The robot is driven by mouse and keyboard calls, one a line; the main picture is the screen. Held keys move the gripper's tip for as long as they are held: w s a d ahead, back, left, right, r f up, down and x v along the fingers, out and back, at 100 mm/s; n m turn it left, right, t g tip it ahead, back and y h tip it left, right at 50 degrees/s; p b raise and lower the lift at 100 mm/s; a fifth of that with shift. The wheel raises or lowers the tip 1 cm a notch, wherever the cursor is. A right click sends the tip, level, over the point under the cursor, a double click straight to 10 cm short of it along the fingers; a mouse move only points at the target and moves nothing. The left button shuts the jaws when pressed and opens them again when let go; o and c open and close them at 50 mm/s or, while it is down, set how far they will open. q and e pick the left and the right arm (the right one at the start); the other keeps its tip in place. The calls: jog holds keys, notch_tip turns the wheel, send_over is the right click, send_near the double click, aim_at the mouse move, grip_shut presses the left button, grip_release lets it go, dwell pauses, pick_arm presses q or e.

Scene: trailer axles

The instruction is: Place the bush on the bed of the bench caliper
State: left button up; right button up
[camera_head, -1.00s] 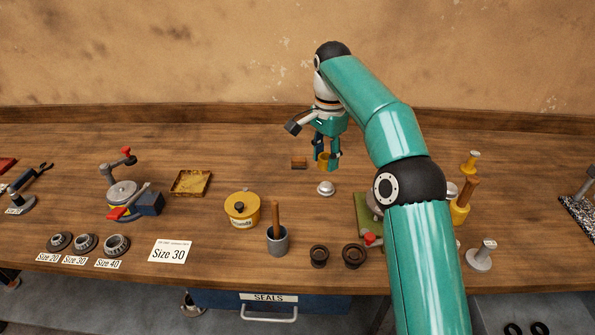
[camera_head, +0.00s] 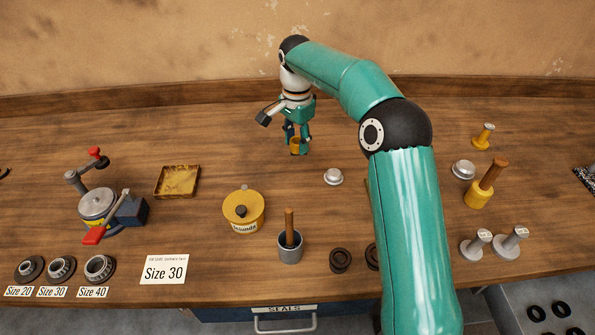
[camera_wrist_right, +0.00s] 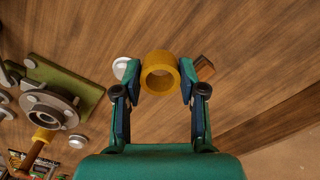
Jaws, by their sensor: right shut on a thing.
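My right gripper (camera_head: 297,143) is shut on the bush, a brass-yellow ring (camera_head: 296,147), and holds it over the back of the bench. In the right wrist view the bush (camera_wrist_right: 159,57) sits between both fingertips (camera_wrist_right: 158,72), with its hole facing the camera. I cannot make out the bench caliper with certainty; only a dark tip of some tool (camera_head: 3,173) shows at the far left edge. My left gripper is not in view.
A yellow tray (camera_head: 177,182), a yellow lidded pot (camera_head: 243,212) and a device with red knobs (camera_head: 97,205) stand to the left. The back left of the bench is clear.

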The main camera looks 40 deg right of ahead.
aim_at(297, 179)
notch_tip(297, 179, down, 11)
jog(key=shift+p, duration=0.5)
jog(key=shift+f, duration=0.1)
jog(key=o, duration=1.2)
jog(key=shift+s, duration=0.1)
